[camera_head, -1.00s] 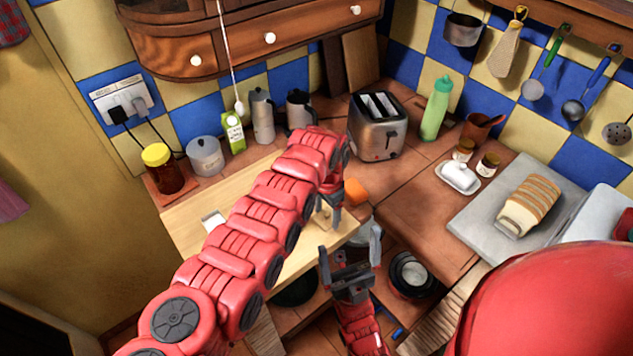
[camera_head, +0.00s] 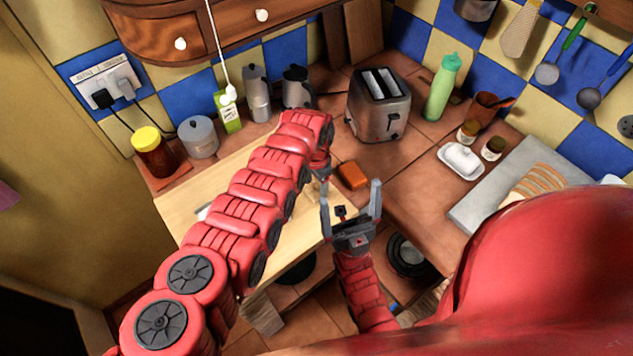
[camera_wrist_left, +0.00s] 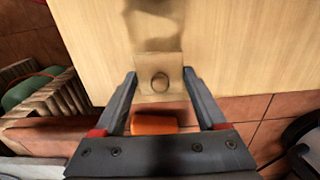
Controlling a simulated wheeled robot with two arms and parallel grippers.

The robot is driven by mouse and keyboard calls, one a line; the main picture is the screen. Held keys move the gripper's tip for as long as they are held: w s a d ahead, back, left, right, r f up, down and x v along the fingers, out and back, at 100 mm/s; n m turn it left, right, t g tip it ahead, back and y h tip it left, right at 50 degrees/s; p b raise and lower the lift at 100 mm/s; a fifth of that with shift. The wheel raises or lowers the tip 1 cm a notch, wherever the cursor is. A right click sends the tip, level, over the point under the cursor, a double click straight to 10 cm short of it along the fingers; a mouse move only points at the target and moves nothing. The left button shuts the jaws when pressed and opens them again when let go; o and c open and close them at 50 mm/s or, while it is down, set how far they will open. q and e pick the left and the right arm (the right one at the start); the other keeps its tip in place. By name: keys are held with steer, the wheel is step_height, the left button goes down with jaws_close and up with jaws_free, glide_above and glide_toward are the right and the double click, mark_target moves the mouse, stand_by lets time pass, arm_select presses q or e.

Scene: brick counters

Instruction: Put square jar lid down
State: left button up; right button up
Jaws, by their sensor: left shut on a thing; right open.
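My right gripper (camera_head: 350,205) is open and empty, fingers pointing up, at the board's front right corner. No jar is clearly identifiable.
An orange block (camera_head: 352,176) lies just right of the board (camera_head: 190,190). A toaster (camera_head: 380,104), green bottle (camera_head: 443,87) and butter dish (camera_head: 461,161) stand behind and right. A yellow-lidded jar (camera_head: 152,152) and grey pot (camera_head: 198,137) stand left. Counter right of the block is clear.

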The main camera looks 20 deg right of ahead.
mark_target(315, 184)
arm_select(q)
steer(key=shift+a+f, duration=0.15)
steer(key=o, duration=0.9)
steer(key=shift+f, duration=0.1)
steer(key=shift+c, duration=0.2)
steer(key=o, duration=0.4)
steer(key=shift+w, duration=0.15)
steer(key=shift+r, duration=0.2)
steer(key=shift+r+p, duration=0.4)
steer(key=shift+r, duration=0.2)
step_height(315, 184, up, 11)
steer(key=b, duration=0.2)
steer(key=shift+b, duration=0.3)
steer(key=shift+f, duration=0.1)
